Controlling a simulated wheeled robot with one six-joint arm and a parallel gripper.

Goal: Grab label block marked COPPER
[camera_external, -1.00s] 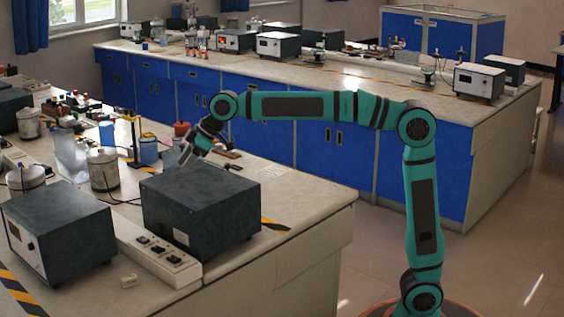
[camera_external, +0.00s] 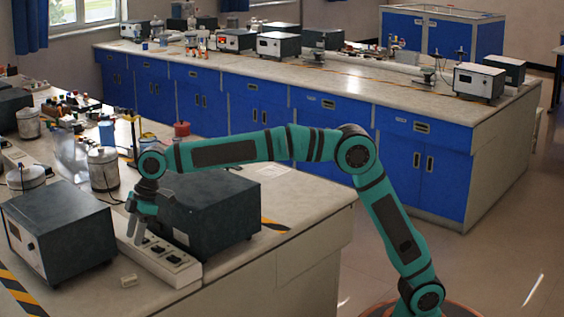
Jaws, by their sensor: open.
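A small cream block (camera_external: 129,281) lies on the near bench top, in front of the power strip and right of a dark box. No lettering is readable on it, so I cannot tell if it is the COPPER label block. My gripper (camera_external: 137,238) points down with its fingers apart and nothing visible between them. It is over or just behind the upper end of the power strip, farther back than the cream block and apart from it in the picture.
The white power strip (camera_external: 160,256) with dark switches runs between two dark boxes, one at left (camera_external: 60,230) and one at right (camera_external: 215,215). Metal cans (camera_external: 103,168) and small bottles stand farther back. The bench top around the cream block is mostly clear.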

